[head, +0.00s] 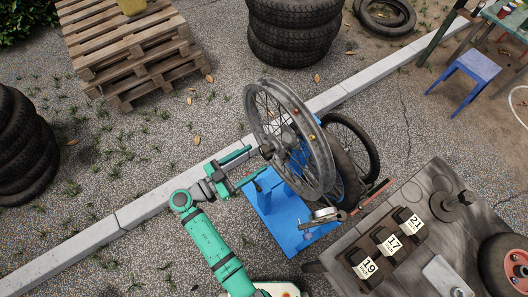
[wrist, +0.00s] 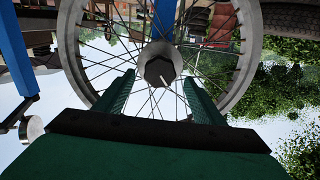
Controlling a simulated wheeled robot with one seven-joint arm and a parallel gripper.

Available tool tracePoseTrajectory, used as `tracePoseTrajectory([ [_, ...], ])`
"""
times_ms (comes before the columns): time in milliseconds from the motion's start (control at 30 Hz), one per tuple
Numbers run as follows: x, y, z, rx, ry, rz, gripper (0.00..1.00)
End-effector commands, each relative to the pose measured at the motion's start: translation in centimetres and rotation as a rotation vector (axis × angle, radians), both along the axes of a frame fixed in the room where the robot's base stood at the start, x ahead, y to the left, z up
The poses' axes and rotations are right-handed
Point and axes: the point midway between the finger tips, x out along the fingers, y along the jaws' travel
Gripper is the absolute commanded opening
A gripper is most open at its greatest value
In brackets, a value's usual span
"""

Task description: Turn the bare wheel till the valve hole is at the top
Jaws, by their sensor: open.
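The bare wheel (head: 247,104) is a grey spoked rim without a tyre, mounted upright and tilted in the picture on a blue stand (head: 296,238). Small red and yellow spots show near its right side; I cannot make out the valve hole. My gripper (head: 257,160) is open at the wheel's left, level with the hub. In the wrist view the wheel's rim (wrist: 68,45) fills the upper picture. The dark hub end (wrist: 159,68) appears between the two green fingers of my gripper (wrist: 159,80). I cannot tell whether they touch anything. The fingers hide some spokes.
A wheel with a tyre (head: 372,150) stands behind the stand. A grey bench (head: 335,262) with numbered blocks is at lower right. Tyre stacks (head: 293,40), wooden pallets (head: 125,45) and a blue stool (head: 475,68) stand around.

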Motion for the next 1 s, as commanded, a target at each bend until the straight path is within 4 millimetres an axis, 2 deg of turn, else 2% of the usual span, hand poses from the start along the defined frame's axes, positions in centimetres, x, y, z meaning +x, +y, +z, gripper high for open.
tracePoseTrajectory([
  [100, 1.1, -1.8, 0.0, 0.000, 0.001, -0.003, 0.63],
  [300, 2.5, -3.9, 0.0, -0.001, 0.001, -0.001, 0.63],
  [467, 3.0, -4.6, 0.0, -0.001, 0.001, -0.001, 0.63],
  [733, 3.1, -4.7, 0.0, 0.000, 0.002, 0.000, 0.63],
  [767, 3.1, -4.7, 0.0, 0.000, 0.002, 0.000, 0.61],
  [1000, 3.1, -4.6, 0.0, 0.000, 0.002, 0.001, 0.04],
])
